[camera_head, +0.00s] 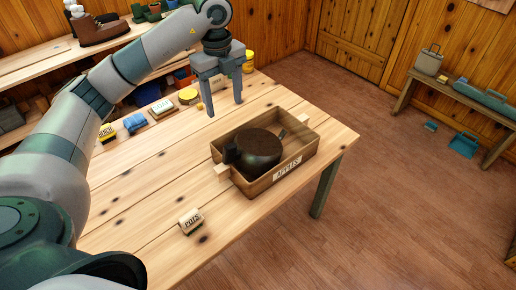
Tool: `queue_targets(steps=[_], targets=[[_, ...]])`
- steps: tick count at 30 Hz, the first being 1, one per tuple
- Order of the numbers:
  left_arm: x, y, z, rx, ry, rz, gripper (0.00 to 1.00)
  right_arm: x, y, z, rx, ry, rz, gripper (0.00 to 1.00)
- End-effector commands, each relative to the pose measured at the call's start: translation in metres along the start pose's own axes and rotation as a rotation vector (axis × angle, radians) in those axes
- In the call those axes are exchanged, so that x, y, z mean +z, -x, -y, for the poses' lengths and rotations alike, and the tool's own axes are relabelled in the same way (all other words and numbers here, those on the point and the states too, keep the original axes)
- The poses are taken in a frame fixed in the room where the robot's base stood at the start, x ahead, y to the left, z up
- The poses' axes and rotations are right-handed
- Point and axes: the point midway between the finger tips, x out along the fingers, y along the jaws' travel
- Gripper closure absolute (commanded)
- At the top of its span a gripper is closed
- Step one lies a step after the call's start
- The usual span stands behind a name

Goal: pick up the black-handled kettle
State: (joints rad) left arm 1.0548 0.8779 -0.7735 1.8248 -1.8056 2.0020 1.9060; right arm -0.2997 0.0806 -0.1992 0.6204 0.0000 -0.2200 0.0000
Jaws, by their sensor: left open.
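A dark brown, round vessel (259,148) with a black block-like part at its left side sits in a wooden crate (287,168) labelled APPLES. It seems to be the black-handled kettle, but its handle and spout are hard to make out. The crate stands on the wooden table near its right corner. My left gripper (226,106) is open and empty, fingers pointing down, above the table behind and left of the crate. It is apart from the vessel. My right gripper is not in view.
A small labelled block (191,221) lies on the table (150,190) in front of the crate. Yellow tins, a blue cloth-like item (135,122) and small boxes line the back edge. A beige canister (429,60) stands on a bench at right. The table's left middle is clear.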

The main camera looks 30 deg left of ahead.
Motion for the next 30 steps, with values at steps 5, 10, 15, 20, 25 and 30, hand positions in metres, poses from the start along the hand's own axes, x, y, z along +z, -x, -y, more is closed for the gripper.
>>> queue_targets(steps=[5, 10, 15, 20, 25, 30], targets=[[0.003, 0.001, -0.002, 0.008, 0.01, 0.011, 0.4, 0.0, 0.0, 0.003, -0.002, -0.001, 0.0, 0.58], [0.003, 0.001, -0.002, 0.007, 0.008, 0.009, 0.4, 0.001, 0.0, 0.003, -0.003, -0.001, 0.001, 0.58], [0.002, -0.004, -0.001, 0.006, 0.007, 0.007, 0.4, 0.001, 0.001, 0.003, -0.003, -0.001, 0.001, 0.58], [0.002, -0.017, -0.002, 0.008, 0.007, 0.005, 0.4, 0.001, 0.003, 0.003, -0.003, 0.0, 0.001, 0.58], [0.002, -0.038, -0.002, 0.009, 0.007, 0.004, 0.4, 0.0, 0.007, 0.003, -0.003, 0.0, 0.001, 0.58], [0.002, -0.062, -0.003, 0.011, 0.008, 0.005, 0.4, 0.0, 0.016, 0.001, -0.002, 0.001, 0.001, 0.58]])
